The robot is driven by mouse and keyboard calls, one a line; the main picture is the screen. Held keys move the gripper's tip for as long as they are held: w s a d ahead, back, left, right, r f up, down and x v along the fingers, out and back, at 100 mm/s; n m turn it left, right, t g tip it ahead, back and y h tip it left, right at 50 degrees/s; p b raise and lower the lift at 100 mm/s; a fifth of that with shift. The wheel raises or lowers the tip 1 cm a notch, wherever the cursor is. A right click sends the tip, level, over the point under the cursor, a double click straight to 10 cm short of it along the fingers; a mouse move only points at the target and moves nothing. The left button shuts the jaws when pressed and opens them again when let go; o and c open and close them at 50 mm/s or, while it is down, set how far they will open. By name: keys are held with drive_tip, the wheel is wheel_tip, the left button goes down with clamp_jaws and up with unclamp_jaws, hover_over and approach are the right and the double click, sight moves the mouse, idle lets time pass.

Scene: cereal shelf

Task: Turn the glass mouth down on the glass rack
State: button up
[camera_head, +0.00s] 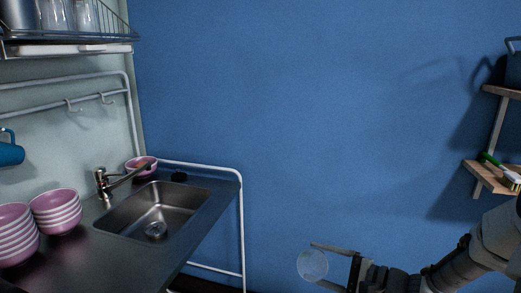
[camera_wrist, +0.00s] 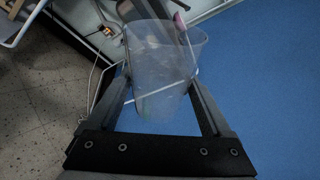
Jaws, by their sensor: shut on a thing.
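My gripper (camera_head: 317,264) is at the lower right of the head view, shut on a clear glass (camera_head: 312,265). The glass looks round there, with one end facing the head camera, so it appears tilted well away from upright. I cannot tell surely which end is the mouth. In the wrist view the glass (camera_wrist: 160,65) sits between the two fingers, held by its sides. The glass rack (camera_head: 75,38) is a wire rack on the upper left shelf, with clear glasses (camera_head: 85,15) in it. My gripper is far to its right and lower, in front of the blue wall.
A counter with a sink (camera_head: 155,210), a faucet (camera_head: 115,182) and stacked pink bowls (camera_head: 57,212) is at lower left. A white rail (camera_head: 243,225) borders it. A wall rail with hooks runs below the rack. Wooden shelves (camera_head: 490,175) are at right. The space between is free.

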drive_tip(key=n+b, duration=0.4)
drive_tip(key=b, duration=0.1)
drive_tip(key=n+b, duration=0.2)
drive_tip(key=b, duration=0.1)
drive_tip(key=shift+f, duration=0.25)
drive_tip(key=shift+r+n+b, duration=0.1)
drive_tip(key=shift+n+b, duration=0.3)
drive_tip(key=shift+b, duration=0.3)
drive_tip(key=shift+r, duration=0.15)
drive_tip(key=shift+f+n+b, duration=0.25)
drive_tip(key=shift+n+b, duration=0.45)
drive_tip(key=shift+b, duration=0.4)
drive_tip(key=n+b, duration=0.4)
drive_tip(key=b, duration=0.3)
drive_tip(key=n, duration=0.2)
drive_tip(key=shift+r+n, duration=0.3)
drive_tip(key=shift+n, duration=0.7)
